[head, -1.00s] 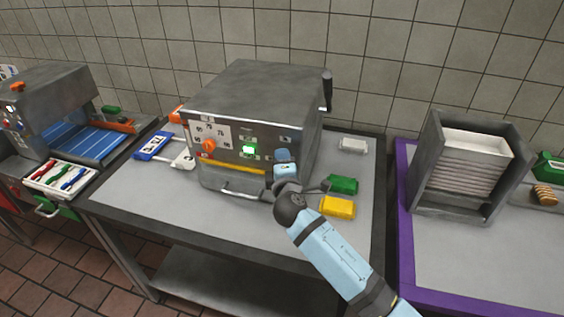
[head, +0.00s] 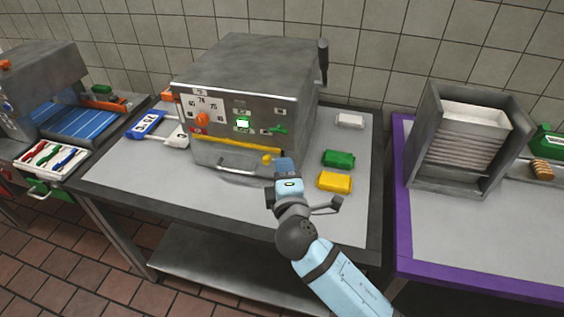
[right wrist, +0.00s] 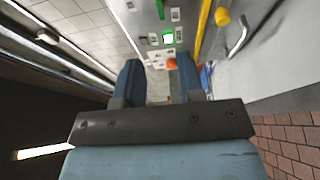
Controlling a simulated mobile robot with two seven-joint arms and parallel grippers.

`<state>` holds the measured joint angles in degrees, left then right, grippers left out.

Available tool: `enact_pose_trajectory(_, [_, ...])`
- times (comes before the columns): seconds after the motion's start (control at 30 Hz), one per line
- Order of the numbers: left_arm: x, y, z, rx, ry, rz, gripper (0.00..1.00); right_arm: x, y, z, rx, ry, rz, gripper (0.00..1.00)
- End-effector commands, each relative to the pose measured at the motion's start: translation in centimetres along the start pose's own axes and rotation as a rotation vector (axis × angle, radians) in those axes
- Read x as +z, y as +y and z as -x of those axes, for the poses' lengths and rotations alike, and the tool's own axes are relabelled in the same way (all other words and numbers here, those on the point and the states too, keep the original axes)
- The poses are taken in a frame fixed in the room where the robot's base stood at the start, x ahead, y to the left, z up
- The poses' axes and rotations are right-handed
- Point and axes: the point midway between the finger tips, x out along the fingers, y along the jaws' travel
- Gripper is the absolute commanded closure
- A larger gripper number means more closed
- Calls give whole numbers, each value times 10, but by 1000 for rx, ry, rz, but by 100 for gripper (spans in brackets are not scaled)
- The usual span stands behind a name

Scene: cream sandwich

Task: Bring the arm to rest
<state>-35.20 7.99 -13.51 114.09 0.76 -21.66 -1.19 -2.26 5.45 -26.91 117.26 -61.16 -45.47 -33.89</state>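My right gripper (head: 284,165) is in front of the lower right of a grey metal machine (head: 260,60), over the front part of the table. In the right wrist view its two blue fingers (right wrist: 159,82) stand apart with nothing between them, so it is open. My right arm comes in from the bottom right. My left gripper is not in view.
A green block (head: 338,159), a yellow block (head: 335,181) and a white block (head: 349,120) lie right of the machine. A grey rack (head: 425,140) stands on the purple-edged table (head: 480,280). The grey tabletop's front (head: 180,188) is clear.

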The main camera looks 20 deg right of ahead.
Motion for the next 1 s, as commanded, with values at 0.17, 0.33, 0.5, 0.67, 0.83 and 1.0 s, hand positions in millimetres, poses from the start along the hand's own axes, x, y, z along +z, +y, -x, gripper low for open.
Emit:
enact_pose_trajectory(0.17, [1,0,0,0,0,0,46,0,0,4,0,0,0,65])
enact_pose_trajectory(0.33, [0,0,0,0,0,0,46,0,0,4,0,0,0,65])
enact_pose_trajectory(0.5, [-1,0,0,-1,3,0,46,0,0,4,0,0,0,65])
enact_pose_trajectory(0.67, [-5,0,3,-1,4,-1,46,2,-21,11,-67,32,-69,65])
enact_pose_trajectory(0.83, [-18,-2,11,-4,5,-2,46,14,-104,57,-343,109,-419,65])
enact_pose_trajectory(1.0, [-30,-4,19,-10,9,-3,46,38,-179,134,-630,70,-915,65])
